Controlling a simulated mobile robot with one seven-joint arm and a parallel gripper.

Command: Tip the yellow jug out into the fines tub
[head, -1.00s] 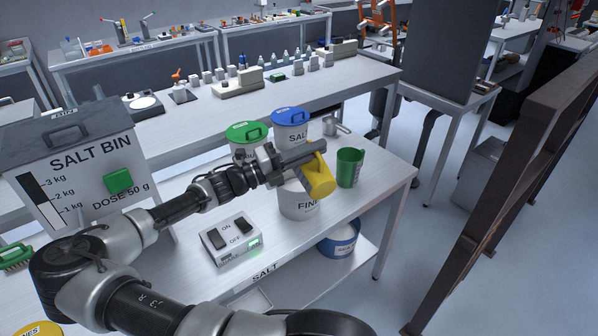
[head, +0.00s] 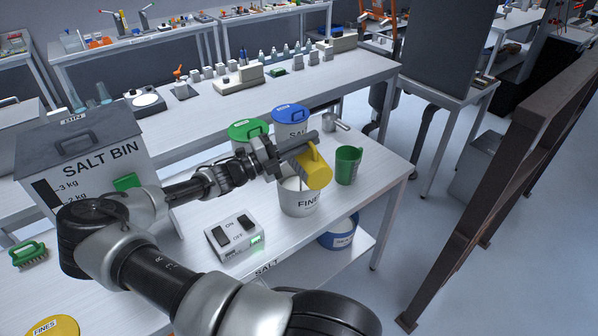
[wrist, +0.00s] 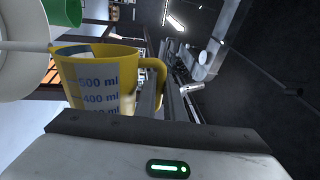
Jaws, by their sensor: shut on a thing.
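The yellow jug (head: 315,172) is tilted over the white fines tub (head: 299,201) on the table. My gripper (head: 306,148) is shut on the jug at its handle side and holds it above the tub's right part. In the wrist view the jug (wrist: 105,85) shows its blue volume scale, and its handle is at my gripper's fingers (wrist: 160,90). A thin pale stream shows below the jug's mouth, falling toward the tub.
A green jug (head: 348,165) stands close right of the tub. Lidded tubs, green (head: 248,131) and blue (head: 291,116), stand behind. A switch box (head: 235,238) is at front left, the salt bin (head: 85,160) farther left. A yellow fines lid (head: 54,328) lies front left.

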